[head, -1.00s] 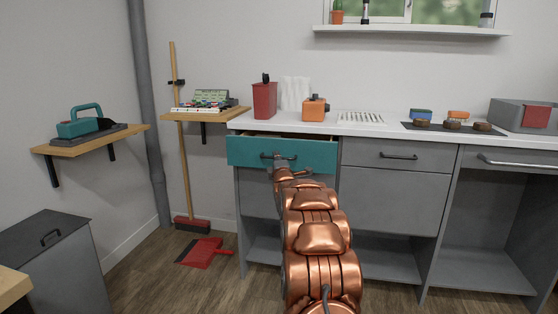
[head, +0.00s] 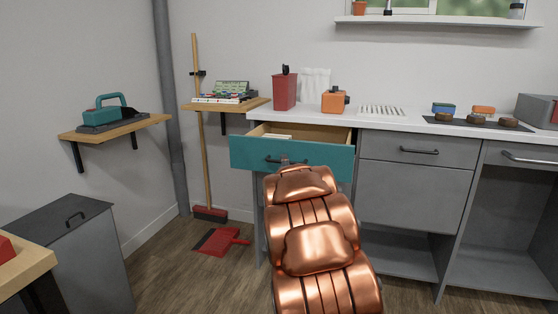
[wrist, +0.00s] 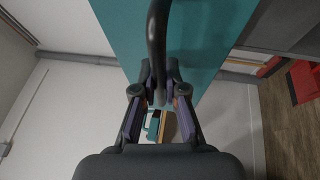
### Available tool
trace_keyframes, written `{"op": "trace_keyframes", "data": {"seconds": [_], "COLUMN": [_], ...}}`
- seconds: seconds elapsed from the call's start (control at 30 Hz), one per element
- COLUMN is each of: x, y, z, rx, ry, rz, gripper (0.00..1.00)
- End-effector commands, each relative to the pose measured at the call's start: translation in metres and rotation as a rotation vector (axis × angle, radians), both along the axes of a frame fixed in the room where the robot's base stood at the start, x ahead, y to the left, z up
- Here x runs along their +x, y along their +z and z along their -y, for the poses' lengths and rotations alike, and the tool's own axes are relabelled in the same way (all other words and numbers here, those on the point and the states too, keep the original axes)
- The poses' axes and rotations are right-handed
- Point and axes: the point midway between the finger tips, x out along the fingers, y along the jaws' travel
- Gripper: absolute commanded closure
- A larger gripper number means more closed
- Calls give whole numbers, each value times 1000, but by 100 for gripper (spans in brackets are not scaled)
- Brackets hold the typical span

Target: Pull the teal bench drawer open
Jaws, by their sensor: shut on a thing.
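The teal drawer (head: 292,157) is in the bench at the centre of the head view, pulled part way out, with its light wooden inside showing above the front. Its dark bar handle (head: 287,160) is partly hidden behind my copper arm. In the wrist view the handle (wrist: 157,45) runs down between the fingers, in front of the teal drawer front (wrist: 200,40). My gripper (wrist: 158,98) is shut on the handle. In the head view the fingers are mostly hidden by my arm.
The white worktop (head: 390,119) carries a red canister (head: 285,92) and an orange box (head: 334,101). A grey drawer (head: 415,149) beside the teal one is shut. A red dustpan (head: 217,242) and a broom (head: 210,214) are on the floor at left, near a grey cabinet (head: 75,250).

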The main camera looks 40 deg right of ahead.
Motion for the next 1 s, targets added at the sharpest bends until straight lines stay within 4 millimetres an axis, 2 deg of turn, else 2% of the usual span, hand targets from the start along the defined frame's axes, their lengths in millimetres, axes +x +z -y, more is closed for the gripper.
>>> {"op": "trace_keyframes", "data": {"seconds": [0.2,0.53,0.57,0.8,1.0], "x": [-8,-8,-8,-8,-8], "y": [-1,-1,-1,-1,0], "z": [0,0,0,0,0], "rx": [2,2,2,1,1], "ry": [-9,-9,-9,-9,-10], "rz": [-2,-2,-2,-1,-1], "gripper": [100,100,87,63,63]}}
